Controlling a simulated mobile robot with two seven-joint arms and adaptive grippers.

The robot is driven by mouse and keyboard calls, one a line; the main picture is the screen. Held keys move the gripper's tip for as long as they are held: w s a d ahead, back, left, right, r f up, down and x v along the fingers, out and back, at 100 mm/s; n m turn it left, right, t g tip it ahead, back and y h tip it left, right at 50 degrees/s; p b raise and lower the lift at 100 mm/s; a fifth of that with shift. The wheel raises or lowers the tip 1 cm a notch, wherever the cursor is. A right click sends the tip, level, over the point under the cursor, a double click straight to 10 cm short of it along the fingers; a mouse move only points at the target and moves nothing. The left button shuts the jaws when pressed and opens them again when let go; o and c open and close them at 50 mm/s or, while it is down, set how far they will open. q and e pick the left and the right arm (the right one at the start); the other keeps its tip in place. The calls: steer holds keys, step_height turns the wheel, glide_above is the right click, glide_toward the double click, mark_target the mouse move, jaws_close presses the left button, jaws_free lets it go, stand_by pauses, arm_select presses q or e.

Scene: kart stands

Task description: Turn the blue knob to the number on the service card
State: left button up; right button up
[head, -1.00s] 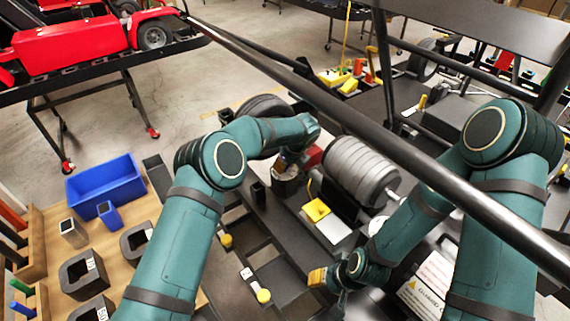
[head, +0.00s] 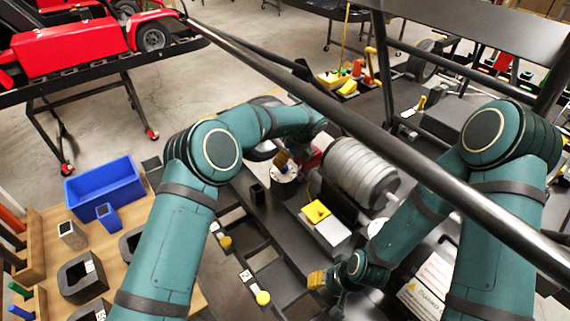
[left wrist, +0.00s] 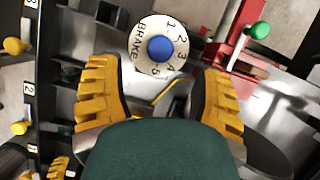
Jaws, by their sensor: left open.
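The blue knob (left wrist: 161,48) sits at the centre of a round white dial (left wrist: 144,32) marked BRAKE and 1 to 5. My left gripper (left wrist: 160,85) is open, its yellow fingers on either side below the knob in the left wrist view, not closed on it. In the head view the dial (head: 284,175) shows beneath the left gripper (head: 281,159). My right gripper (head: 317,278) is low in the middle of the head view; its opening cannot be made out. I cannot identify a service card with a readable number.
A red part with a green-knobbed lever (left wrist: 259,30) is right of the dial. A grey ribbed cylinder (head: 360,175) and a yellow-topped box (head: 317,211) stand nearby. A dark kart bar (head: 400,165) crosses between the arms. A blue bin (head: 104,182) is on the left bench.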

arm_select(q)
steer(key=v, duration=0.6)
steer(key=shift+s+r, duration=0.1)
